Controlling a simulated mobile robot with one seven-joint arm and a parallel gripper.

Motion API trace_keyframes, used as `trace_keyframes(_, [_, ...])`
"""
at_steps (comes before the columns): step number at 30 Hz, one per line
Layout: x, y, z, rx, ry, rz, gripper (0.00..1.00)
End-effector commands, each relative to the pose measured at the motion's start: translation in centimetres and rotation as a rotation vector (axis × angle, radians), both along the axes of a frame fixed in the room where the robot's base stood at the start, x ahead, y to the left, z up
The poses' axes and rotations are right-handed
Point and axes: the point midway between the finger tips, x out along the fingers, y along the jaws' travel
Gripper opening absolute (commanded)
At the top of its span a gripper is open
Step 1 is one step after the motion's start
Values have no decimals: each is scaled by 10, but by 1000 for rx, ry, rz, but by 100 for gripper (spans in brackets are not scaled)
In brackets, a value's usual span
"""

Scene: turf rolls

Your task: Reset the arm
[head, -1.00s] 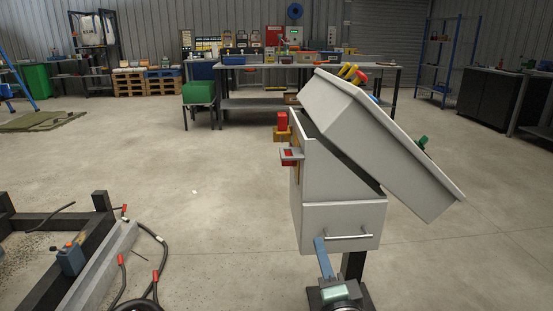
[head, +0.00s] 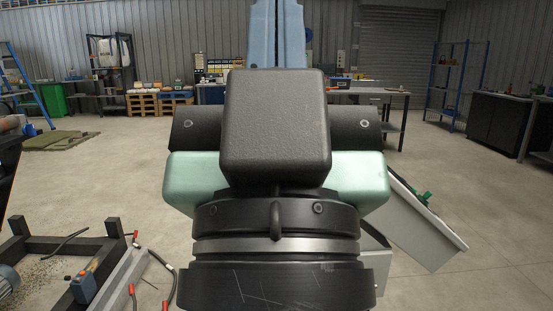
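The end of my arm stands large and close in the middle of the head view. It shows a dark ringed wrist, mint-green body parts and a black block in front. A blue part of my gripper (head: 278,34) rises above the block and runs out at the top edge. A thin seam runs up this blue part, but the fingertips and any gap between them do not show. I see nothing held.
A pale grey box with a tilted lid (head: 428,222) stands close behind my arm at the right, mostly hidden. A dark frame (head: 103,262) with hoses lies at the lower left. Workbenches (head: 372,94) line the back. Open concrete floor shows on both sides.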

Motion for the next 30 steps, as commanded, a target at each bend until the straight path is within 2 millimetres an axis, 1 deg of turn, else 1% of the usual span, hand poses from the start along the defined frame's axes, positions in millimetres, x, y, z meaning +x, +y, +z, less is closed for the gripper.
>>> trace_keyframes(1, [0, 0, 33, 1, 1, 1, 0])
trace_keyframes(18, [1, 0, 207, 1, 2, 4, 0])
trace_keyframes(21, [1, 0, 234, 1, 2, 4, 0])
trace_keyframes(24, [1, 1, 254, 1, 2, 4, 0])
trace_keyframes(27, [1, 1, 266, 1, 2, 4, 0])
trace_keyframes(30, [1, 1, 271, 1, 2, 4, 0])
